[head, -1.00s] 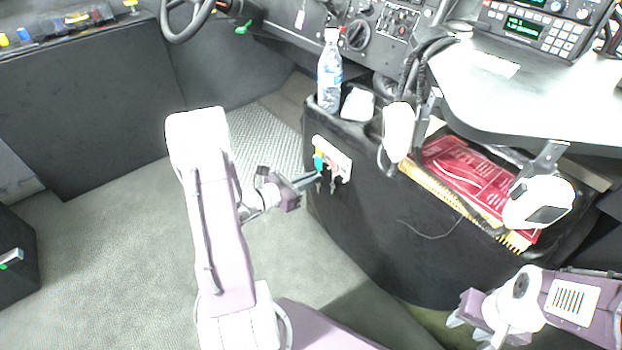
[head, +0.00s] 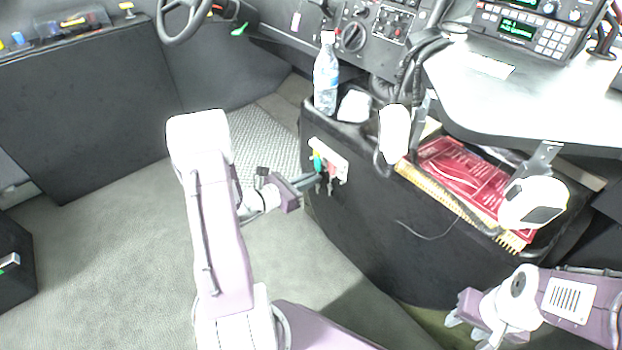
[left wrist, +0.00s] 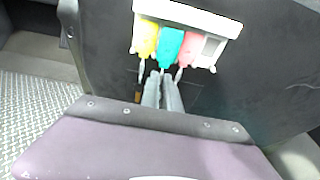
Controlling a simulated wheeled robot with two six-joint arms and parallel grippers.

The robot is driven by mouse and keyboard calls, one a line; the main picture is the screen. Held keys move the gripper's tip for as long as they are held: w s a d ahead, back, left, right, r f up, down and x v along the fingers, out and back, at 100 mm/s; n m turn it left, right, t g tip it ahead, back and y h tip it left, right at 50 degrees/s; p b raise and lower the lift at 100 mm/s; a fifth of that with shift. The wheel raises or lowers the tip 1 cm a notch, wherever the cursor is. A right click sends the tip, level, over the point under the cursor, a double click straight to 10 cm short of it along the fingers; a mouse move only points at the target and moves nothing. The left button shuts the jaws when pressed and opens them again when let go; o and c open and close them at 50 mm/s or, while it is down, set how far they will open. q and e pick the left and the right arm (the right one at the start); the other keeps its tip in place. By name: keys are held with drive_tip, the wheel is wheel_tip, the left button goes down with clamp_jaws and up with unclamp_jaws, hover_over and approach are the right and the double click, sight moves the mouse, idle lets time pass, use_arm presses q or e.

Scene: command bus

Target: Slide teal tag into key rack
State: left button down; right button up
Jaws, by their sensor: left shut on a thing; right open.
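The white key rack (head: 332,158) is fixed on the side of the black console, and it also shows in the left wrist view (left wrist: 195,14). The teal tag (left wrist: 171,46) is at the rack's front, between a yellow tag (left wrist: 145,38) and a pink tag (left wrist: 188,50). My left gripper (left wrist: 162,76) is just below the teal tag, its fingers close together and shut on the tag's lower end. Whether the tag is fully seated in its slot cannot be told. My right gripper (head: 456,318) is open and empty at the lower right of the head view.
A water bottle (head: 326,75) and a white crumpled item (head: 355,105) stand on the console top. Red folders (head: 465,180) lie in its tray, with a cable hanging down the side. A grey desk (head: 530,95) overhangs at the right.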

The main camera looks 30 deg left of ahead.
use_arm(q)
drive_tip(key=shift+w+d, duration=0.1)
drive_tip(key=shift+w, duration=0.05)
drive_tip(key=shift+w+d, duration=0.1)
drive_tip(key=shift+w, duration=0.2)
drive_tip(key=shift+w, duration=0.1)
idle(0.4)
drive_tip(key=shift+w+d, duration=0.2)
drive_tip(key=shift+w, duration=0.1)
drive_tip(key=shift+w, duration=0.2)
idle(0.7)
drive_tip(key=c, duration=1.5)
unclamp_jaws()
drive_tip(key=shift+f+p+v, duration=0.15)
drive_tip(key=shift+v, duration=0.6)
drive_tip(key=shift+f+p+v, duration=0.15)
drive_tip(key=shift+v, duration=0.6)
